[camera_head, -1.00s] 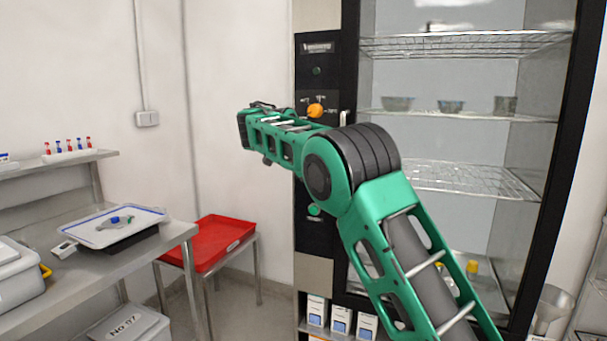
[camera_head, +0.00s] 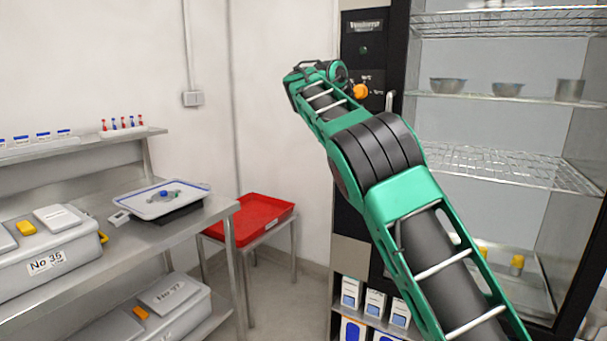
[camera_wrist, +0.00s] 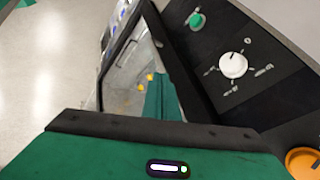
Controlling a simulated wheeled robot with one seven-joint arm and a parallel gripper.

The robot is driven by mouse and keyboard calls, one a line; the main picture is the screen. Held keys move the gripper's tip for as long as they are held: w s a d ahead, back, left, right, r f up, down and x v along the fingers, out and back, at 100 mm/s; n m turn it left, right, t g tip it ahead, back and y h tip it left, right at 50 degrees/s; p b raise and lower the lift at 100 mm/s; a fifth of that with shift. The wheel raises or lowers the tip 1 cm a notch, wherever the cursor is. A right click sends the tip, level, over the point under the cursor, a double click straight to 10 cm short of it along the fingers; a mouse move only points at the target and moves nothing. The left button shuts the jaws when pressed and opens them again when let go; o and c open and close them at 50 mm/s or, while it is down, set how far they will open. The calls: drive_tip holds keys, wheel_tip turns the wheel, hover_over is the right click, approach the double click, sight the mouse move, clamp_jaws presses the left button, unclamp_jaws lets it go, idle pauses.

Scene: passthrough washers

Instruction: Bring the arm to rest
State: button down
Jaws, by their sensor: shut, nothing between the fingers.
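My green and dark grey arm reaches up and forward from the lower right of the head view. Its far end, with my gripper (camera_head: 308,70), is raised in front of the wall, just left of the cabinet's black control panel (camera_head: 364,28). The fingers are hard to make out there. In the wrist view the green housing and dark bar of my gripper (camera_wrist: 150,122) fill the bottom, and nothing is held. The panel's white knob (camera_wrist: 233,65), green button (camera_wrist: 196,20) and orange knob (camera_wrist: 303,162) show to the right.
The glass-fronted cabinet with wire shelves (camera_head: 490,98) and metal bowls (camera_head: 448,85) stands at right. A red tray (camera_head: 262,222) rests on a low stand. The steel bench (camera_head: 215,212) at left holds a white tray (camera_head: 135,205) and a grey box (camera_head: 25,265). Open floor shows in the wrist view.

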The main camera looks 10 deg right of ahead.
drive_tip(key=s+d+f+n+g+y, duration=0.1)
drive_tip(key=s+d+n, duration=0.1)
drive_tip(key=s+d, duration=0.65)
drive_tip(key=s+d+f+n+g+y, duration=0.1)
drive_tip(key=s+d+f+g, duration=0.1)
drive_tip(key=s+d, duration=0.65)
drive_tip(key=s+d+f+n+y, duration=0.1)
drive_tip(key=s+d+f+n, duration=0.15)
drive_tip(key=s, duration=0.35)
drive_tip(key=s+d+f+n+y, duration=0.1)
drive_tip(key=s+d+f, duration=0.25)
drive_tip(key=s, duration=0.25)
drive_tip(key=s+a+f+n, duration=0.2)
drive_tip(key=s+a+f, duration=0.1)
drive_tip(key=s, duration=0.5)
drive_tip(key=s+a+f+n+y, duration=0.1)
drive_tip(key=s+a+f+n, duration=0.1)
drive_tip(key=s+f, duration=0.4)
drive_tip(key=s+a+f+n+y, duration=0.1)
drive_tip(key=s+a+f+n, duration=0.2)
drive_tip(key=s, duration=0.8)
drive_tip(key=shift+a+f, duration=0.65)
drive_tip(key=shift+f, duration=0.1)
drive_tip(key=shift+w+f, duration=0.25)
drive_tip(key=shift+w, duration=0.4)
